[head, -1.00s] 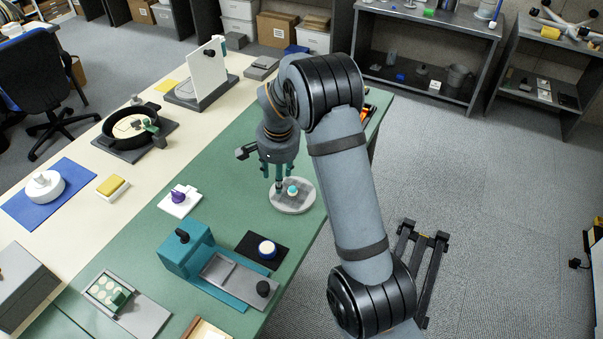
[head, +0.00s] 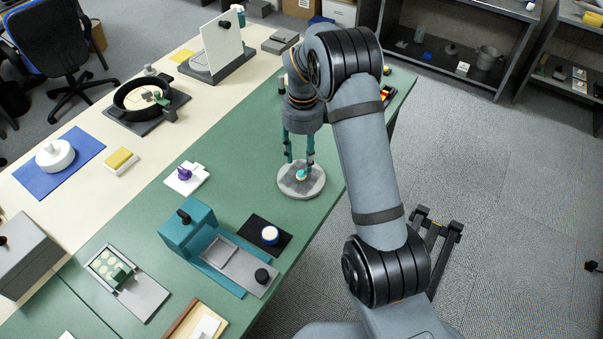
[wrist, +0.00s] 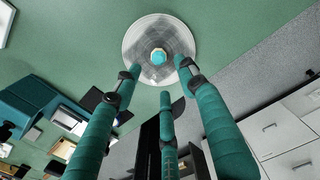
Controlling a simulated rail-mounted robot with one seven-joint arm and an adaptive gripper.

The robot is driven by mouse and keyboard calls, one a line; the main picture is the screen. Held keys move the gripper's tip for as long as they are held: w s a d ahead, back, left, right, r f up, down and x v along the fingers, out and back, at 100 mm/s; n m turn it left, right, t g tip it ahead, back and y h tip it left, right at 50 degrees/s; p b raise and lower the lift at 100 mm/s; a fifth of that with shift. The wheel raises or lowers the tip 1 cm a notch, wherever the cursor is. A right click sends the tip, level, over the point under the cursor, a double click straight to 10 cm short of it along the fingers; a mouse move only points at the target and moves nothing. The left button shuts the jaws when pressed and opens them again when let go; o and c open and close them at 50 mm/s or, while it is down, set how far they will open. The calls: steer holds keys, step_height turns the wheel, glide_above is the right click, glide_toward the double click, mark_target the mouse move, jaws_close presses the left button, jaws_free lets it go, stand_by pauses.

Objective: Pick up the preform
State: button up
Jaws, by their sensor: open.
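A small teal-topped piece with a pale lower rim, which looks like the preform (head: 301,175), sits near the middle of a round grey disc (head: 287,190) at the table's right edge. The wrist view shows the preform (wrist: 158,56) on the disc (wrist: 133,48) from above. My gripper (head: 299,164) points down over the disc. In the wrist view its teal fingers (wrist: 160,80) are spread and empty, with the preform beyond the tips. I cannot tell exactly how high the tips are above the disc.
A purple piece (head: 184,174) on a white pad and a blue-rimmed white round item (head: 270,235) on a black mat stand to the left. A teal device (head: 189,228) stands in front. The green table (head: 235,150) is clear around the disc.

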mark_target(301, 172)
steer(key=shift+w+a+f+p, duration=0.15)
steer(key=shift+f+p, duration=0.45)
steer(key=shift+f, duration=1.1)
steer(key=shift+w+f+p, duration=0.1)
steer(key=shift+f+p, duration=0.45)
steer(key=shift+f, duration=1.15)
steer(key=shift+c, duration=0.5)
jaws_close()
